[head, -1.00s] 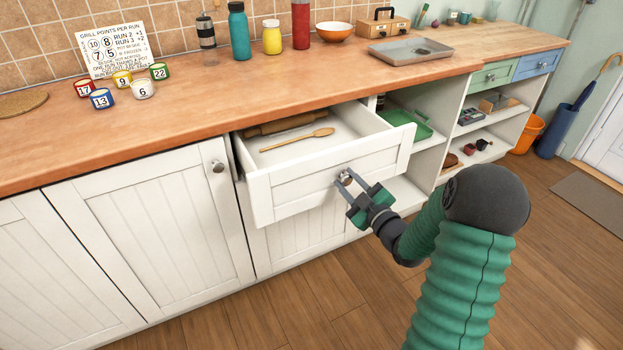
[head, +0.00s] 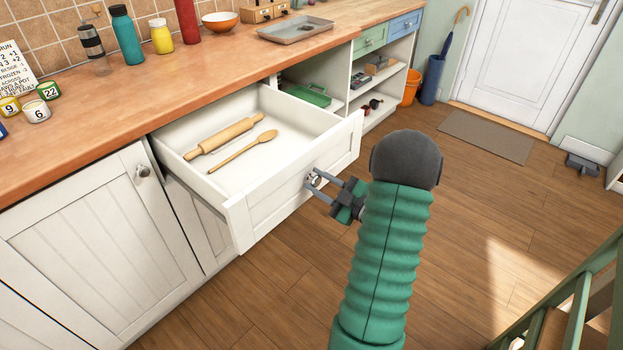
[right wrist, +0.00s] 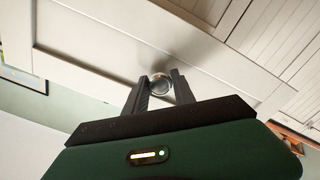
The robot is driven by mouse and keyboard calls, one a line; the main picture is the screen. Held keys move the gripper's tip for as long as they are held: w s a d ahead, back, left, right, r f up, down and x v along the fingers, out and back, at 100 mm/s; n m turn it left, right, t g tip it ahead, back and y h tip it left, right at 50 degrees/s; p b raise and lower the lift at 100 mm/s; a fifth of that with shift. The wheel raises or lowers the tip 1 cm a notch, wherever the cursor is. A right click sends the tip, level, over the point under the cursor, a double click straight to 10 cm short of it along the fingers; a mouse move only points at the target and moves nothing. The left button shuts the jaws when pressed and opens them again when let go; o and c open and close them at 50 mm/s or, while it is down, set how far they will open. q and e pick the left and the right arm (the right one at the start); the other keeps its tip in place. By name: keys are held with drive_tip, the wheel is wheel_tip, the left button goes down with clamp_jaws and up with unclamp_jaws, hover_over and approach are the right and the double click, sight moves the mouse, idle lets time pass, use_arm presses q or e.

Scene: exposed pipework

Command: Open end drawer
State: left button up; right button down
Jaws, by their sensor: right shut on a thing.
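The white end drawer (head: 300,197) stands pulled well out from under the wooden worktop in the head view. A rolling pin (head: 225,137) and a wooden spoon (head: 243,152) lie inside it. My right gripper (head: 315,182) is shut on the round metal knob (head: 313,179) at the middle of the drawer front. In the right wrist view the knob (right wrist: 161,84) sits between the two fingers of my right gripper (right wrist: 161,88), against the white drawer front (right wrist: 100,65). My left gripper is not in view.
Bottles, a bowl (head: 220,20) and a grey tray (head: 295,29) stand on the worktop (head: 130,100). Open shelves lie beyond the drawer. A cupboard door (head: 100,240) is at the left. A green railing (head: 575,300) is at the lower right. The wooden floor between is clear.

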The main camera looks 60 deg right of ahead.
drive_tip(key=shift+a+f, duration=0.1)
drive_tip(key=shift+f, duration=0.05)
drive_tip(key=c, duration=1)
unclamp_jaws()
drive_tip(key=shift+c, duration=0.2)
drive_tip(key=p+v, duration=0.2)
drive_tip(key=v, duration=1.4)
drive_tip(key=shift+s+p, duration=0.35)
drive_tip(key=shift+a, duration=0.1)
